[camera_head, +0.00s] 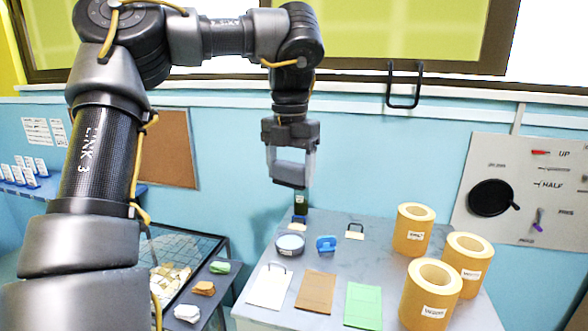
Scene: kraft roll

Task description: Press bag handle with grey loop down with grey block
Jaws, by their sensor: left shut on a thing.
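My left gripper (291,166) hangs above the back left of the table, pointing down. It is shut on a grey block (288,175), partly hidden by the fingers. A small dark item (301,203) shows just below it; I cannot tell whether they touch. A white paper bag (268,290) lies at the table's front left, with a thin grey loop handle (278,266) at its back edge. A brown bag (316,291) and a green bag (363,306) lie to its right. A cream piece with a dark loop (355,232) lies farther back. My right gripper is not in view.
A round tin (290,244) and a blue holder (326,243) stand behind the bags. Several kraft rolls (412,231) stand at the right of the grey table (385,250). A side table (215,249) stands left, and a pegboard (475,165) hangs at right.

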